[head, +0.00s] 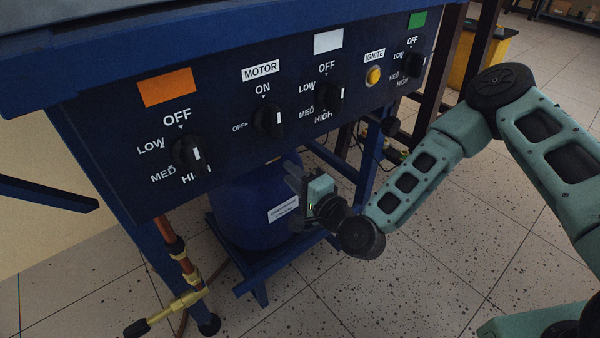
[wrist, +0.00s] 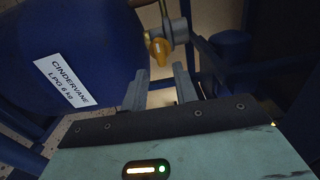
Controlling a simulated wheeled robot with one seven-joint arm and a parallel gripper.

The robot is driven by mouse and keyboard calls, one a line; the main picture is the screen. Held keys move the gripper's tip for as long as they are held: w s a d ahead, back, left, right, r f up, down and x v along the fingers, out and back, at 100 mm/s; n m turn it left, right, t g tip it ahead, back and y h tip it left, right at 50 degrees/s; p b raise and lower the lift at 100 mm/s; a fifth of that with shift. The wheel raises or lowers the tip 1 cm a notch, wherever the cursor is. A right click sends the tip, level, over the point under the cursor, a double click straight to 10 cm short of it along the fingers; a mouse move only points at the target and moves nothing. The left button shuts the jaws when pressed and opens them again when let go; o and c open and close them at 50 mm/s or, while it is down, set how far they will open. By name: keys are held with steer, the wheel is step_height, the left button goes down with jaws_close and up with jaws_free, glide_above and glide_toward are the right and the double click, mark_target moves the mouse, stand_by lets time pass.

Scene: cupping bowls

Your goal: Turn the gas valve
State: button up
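An orange-yellow handle (wrist: 158,48) on a grey fitting shows in the wrist view, beyond my fingertips and apart from them; it looks like the gas valve. It is not clearly visible in the head view. The blue gas cylinder (wrist: 60,45) with a white "CINDERVANE LPG 6 kg" label fills the left of the wrist view; it stands under the control panel in the head view (head: 240,208). My gripper (wrist: 161,68) is open, with nothing between its two fingers. In the head view my gripper (head: 292,188) is beside the cylinder's right side.
The blue panel (head: 220,120) above carries several black knobs and a yellow ignite button (head: 373,76). A copper pipe (head: 176,246) with brass fittings (head: 188,299) runs down at the left. Blue frame legs (head: 362,180) stand close to my gripper. Open floor lies right.

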steer(key=x, duration=0.6)
steer(key=shift+w+a+b, duration=0.3)
steer(key=c, duration=0.6)
steer(key=m, duration=0.3)
steer(key=shift+d+f+m, duration=0.15)
steer(key=shift+m, duration=0.15)
steer(key=m, duration=1.2)
steer(key=shift+m, duration=0.4)
steer(key=o, duration=0.5)
steer(key=shift+c, duration=0.2)
